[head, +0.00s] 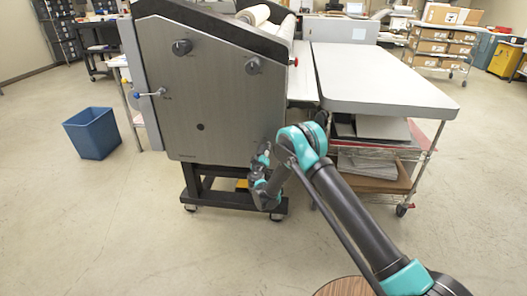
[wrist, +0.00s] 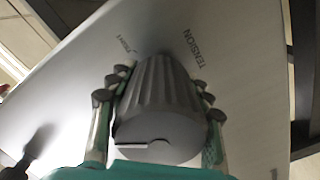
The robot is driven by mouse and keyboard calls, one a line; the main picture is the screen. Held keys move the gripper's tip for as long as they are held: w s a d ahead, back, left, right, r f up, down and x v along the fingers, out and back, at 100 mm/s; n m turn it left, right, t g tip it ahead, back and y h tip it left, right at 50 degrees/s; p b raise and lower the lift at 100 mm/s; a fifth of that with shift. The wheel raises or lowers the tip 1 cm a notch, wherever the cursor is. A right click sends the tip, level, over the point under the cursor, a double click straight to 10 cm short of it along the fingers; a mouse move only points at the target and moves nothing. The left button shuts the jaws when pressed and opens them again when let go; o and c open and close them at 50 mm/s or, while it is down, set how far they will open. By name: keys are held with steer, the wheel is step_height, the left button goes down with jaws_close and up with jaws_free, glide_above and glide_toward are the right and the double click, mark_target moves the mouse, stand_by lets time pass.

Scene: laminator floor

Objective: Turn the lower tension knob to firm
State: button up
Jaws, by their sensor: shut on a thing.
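In the wrist view a dark grey ribbed knob (wrist: 160,95) fills the middle, with the printed word TENSION (wrist: 193,47) beyond it and a smaller, hardly legible label (wrist: 125,45) to the left of that. A pale line lies across the knob's near face, running toward the left. My gripper (wrist: 158,108) has its fingers on both sides of the knob, shut on it. In the head view my gripper (head: 262,162) is at the lower right of the machine's grey side panel (head: 215,115); the knob itself is hidden there behind the gripper and arm.
Two other dark knobs, upper left (head: 181,47) and upper right (head: 253,65), sit higher on the panel. A blue-ended lever (head: 148,93) sticks out at its left. A white table (head: 375,80) stands close on the right. A blue bin (head: 92,133) and open floor are left.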

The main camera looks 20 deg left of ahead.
steer(key=n, duration=0.5)
steer(key=shift+s+n, duration=0.1)
steer(key=shift+n, duration=0.2)
stand_by(0.4)
steer(key=o, duration=1.2)
steer(key=shift+c, duration=0.2)
steer(key=v, duration=1.2)
